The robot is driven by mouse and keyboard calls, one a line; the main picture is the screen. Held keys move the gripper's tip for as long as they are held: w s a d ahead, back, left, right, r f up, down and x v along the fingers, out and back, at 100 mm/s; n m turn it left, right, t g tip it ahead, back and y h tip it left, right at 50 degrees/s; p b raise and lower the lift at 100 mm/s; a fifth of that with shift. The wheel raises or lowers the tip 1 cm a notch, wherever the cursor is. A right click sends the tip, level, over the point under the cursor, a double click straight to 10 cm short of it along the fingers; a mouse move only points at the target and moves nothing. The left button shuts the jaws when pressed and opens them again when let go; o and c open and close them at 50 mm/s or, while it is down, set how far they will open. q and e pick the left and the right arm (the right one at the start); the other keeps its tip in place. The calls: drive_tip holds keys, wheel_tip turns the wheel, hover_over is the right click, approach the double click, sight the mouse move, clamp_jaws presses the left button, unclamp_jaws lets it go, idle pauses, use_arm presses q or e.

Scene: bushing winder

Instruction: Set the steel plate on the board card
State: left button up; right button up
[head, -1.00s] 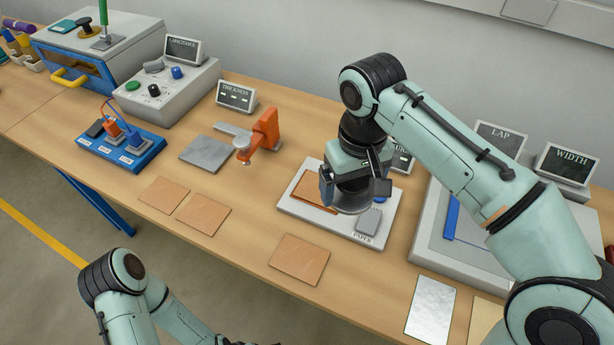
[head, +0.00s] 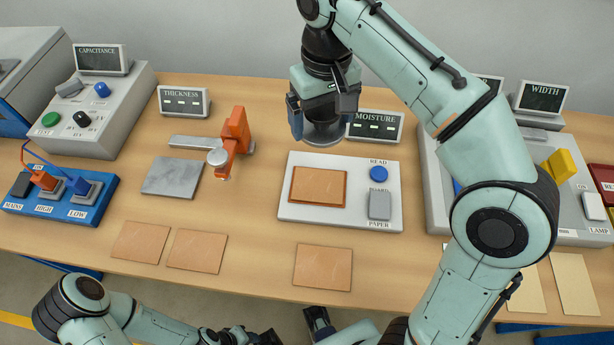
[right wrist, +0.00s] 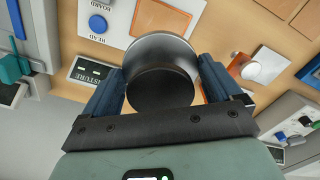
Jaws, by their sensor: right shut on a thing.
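My right gripper (head: 323,128) is shut on a round silver steel plate (head: 323,138) with a dark knob. The right wrist view shows the plate (right wrist: 165,47) and knob between the two blue fingers (right wrist: 162,92). The plate hangs in the air behind the white moisture pad, apart from it in the picture. An orange-brown card (head: 318,187) lies flat on the left part of that pad. It also shows in the right wrist view (right wrist: 165,18). My left gripper (head: 240,337) is at the bottom edge, cut off, its jaws unclear.
The white pad (head: 290,214) has a blue button (head: 379,173) and a grey rocker (head: 379,204). The moisture display (head: 375,126) stands close to the plate. An orange thickness gauge (head: 235,135) stands left. Several loose cards (head: 323,267) lie along the front edge.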

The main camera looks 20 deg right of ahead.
drive_tip(key=b, duration=0.5)
hover_over(319, 186)
wheel_tip(319, 186, down, 15)
drive_tip(key=shift+f, duration=0.15)
drive_tip(key=shift+w+f+b, duration=0.1)
drive_tip(key=shift+f+b, duration=0.2)
drive_tip(key=shift+f, duration=2)
drive_tip(key=shift+f, duration=0.15)
drive_tip(key=o, duration=1.1)
drive_tip(key=shift+o, duration=0.2)
wheel_tip(319, 186, up, 12)
drive_tip(key=p, duration=0.3)
drive_tip(key=shift+r, duration=0.2)
